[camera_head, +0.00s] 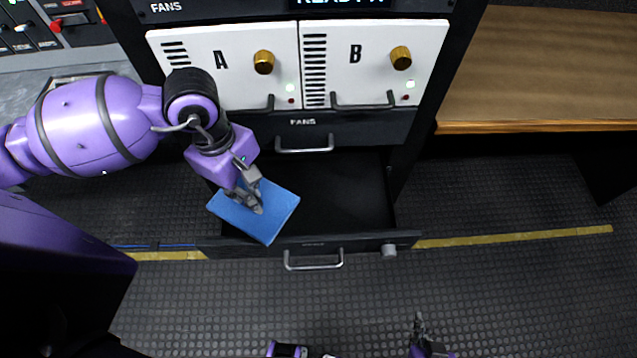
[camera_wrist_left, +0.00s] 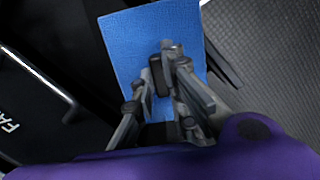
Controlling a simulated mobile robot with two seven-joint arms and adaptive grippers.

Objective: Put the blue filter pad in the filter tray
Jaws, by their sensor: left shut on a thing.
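The blue filter pad (camera_head: 282,208) is a flat blue rectangle. My left gripper (camera_head: 250,203) is shut on it; the pad also fills the middle of the left wrist view (camera_wrist_left: 130,50), with the fingers (camera_wrist_left: 168,75) against it. The black filter tray (camera_head: 345,200) is a pulled-out drawer at the bottom of the rack, with a handle and a knob on its front. The pad is over the left part of the tray, turned at an angle, its near corner overlapping the front wall. Its height above the tray is unclear. My right gripper (camera_head: 419,325) is at the bottom edge, apart from the tray.
Above the tray are a closed black FANS drawer (camera_head: 350,130) and white fan units A (camera_head: 225,75) and B (camera_head: 372,72) with gold knobs. A wooden counter (camera_head: 545,70) is at the right. The dark studded floor (camera_head: 500,285) in front is clear.

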